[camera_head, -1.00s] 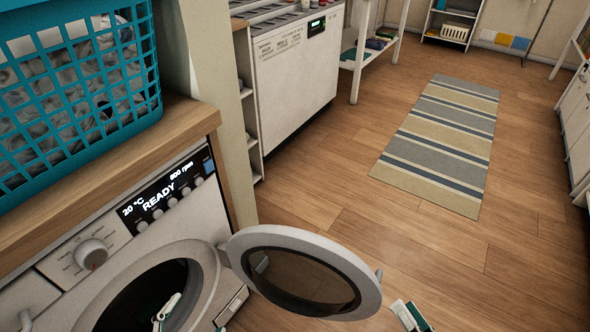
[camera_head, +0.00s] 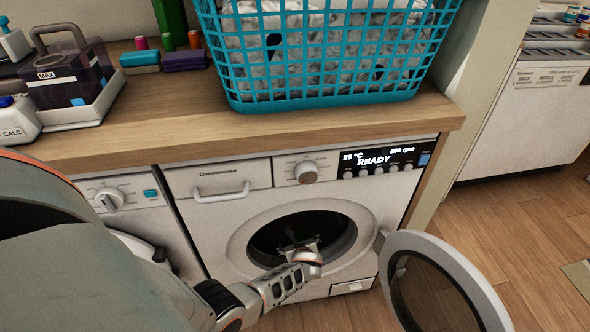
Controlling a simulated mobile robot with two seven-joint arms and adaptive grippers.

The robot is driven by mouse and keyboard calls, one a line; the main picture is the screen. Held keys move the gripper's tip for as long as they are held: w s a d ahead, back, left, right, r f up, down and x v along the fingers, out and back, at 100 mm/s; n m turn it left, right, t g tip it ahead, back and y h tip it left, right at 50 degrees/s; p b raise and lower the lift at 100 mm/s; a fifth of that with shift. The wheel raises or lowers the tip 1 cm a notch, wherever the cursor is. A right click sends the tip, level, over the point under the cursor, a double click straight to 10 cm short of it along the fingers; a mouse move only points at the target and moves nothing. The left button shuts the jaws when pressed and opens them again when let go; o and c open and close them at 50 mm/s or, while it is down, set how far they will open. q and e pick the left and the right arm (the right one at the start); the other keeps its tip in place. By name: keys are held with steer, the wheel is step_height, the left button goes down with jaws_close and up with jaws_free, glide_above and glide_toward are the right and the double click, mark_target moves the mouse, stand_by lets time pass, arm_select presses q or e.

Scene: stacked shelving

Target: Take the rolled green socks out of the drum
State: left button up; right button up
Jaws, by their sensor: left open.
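The washing machine's drum (camera_head: 333,222) shows as a dark round opening in the white front. Its round door (camera_head: 435,290) stands open to the right. My left gripper (camera_head: 301,246) is at the mouth of the drum, open, with its fingers pointing into the dark. My left arm comes in from the lower left and covers part of the machine's lower front. I cannot make out the rolled green socks; the drum's inside is too dark and partly hidden by the gripper. My right gripper is out of view.
A teal laundry basket (camera_head: 330,101) full of pale cloth stands on the wooden counter (camera_head: 190,125) above. A steam-iron tank (camera_head: 72,82) and small boxes stand at the left. A second machine (camera_head: 128,196) is beside the washer.

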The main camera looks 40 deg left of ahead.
arm_select(q)
steer(key=shift+s+d+f+m+g, duration=0.1)
steer(key=shift+d+f+m+g, duration=0.1)
steer(key=shift+d+m+g, duration=0.3)
steer(key=shift+a+f+m, duration=0.2)
steer(key=shift+f+m, duration=0.05)
steer(key=shift+m, duration=0.05)
steer(key=shift+w+a+f+b, duration=0.15)
steer(key=shift+a+f+b, duration=0.2)
steer(key=shift+f+b, duration=0.2)
steer(key=shift+w+a+f+b, duration=0.1)
steer(key=shift+a+f+b, duration=0.3)
steer(key=shift+f, duration=0.25)
steer(key=b+x, duration=0.2)
steer(key=x, duration=0.2)
steer(key=shift+s+a+f, duration=0.1)
steer(key=shift+s, duration=0.05)
steer(key=shift+w+a+f+b, duration=0.1)
steer(key=shift+w+a+b, duration=0.15)
steer(key=shift+b, duration=0.15)
steer(key=shift+w+r, duration=0.35)
steer(key=shift+w, duration=0.05)
steer(key=c, duration=1)
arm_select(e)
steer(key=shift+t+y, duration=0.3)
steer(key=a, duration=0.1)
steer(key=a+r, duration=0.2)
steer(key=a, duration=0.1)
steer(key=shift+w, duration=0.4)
